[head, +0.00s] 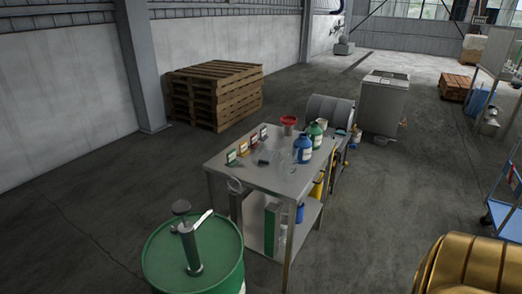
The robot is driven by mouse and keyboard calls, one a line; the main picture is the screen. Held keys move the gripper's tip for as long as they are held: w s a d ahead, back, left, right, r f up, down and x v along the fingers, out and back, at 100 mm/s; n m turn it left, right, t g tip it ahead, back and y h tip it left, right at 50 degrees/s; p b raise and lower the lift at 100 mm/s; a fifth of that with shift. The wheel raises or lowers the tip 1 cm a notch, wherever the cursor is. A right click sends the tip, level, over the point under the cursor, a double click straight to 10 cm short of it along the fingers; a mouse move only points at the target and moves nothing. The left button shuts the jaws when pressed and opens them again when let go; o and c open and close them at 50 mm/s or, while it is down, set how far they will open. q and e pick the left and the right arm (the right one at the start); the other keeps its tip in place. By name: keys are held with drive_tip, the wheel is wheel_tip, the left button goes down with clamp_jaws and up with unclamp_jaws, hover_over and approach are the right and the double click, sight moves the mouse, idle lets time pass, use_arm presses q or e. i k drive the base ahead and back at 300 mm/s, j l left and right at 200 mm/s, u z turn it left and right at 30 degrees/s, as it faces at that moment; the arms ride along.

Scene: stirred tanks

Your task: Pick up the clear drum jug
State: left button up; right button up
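A faint, see-through vessel (284,160) appears to stand on the steel table (262,178), left of a blue bottle (303,151). Its outline is hard to make out, and I cannot tell for sure that it is the clear drum jug. Another pale, ring-like shape (235,186) shows at the table's near left corner; it is too small to identify. Neither of my grippers is in view.
Green bottles (315,136), a red container (289,121) and several small cards (243,148) stand on the table. A green drum (165,255) with a pump stands at the near left. Wooden pallets (216,95) are stacked behind. Open floor (385,210) lies to the right.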

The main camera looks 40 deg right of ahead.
sight(286, 167)
drive_tip(key=z, duration=1.6)
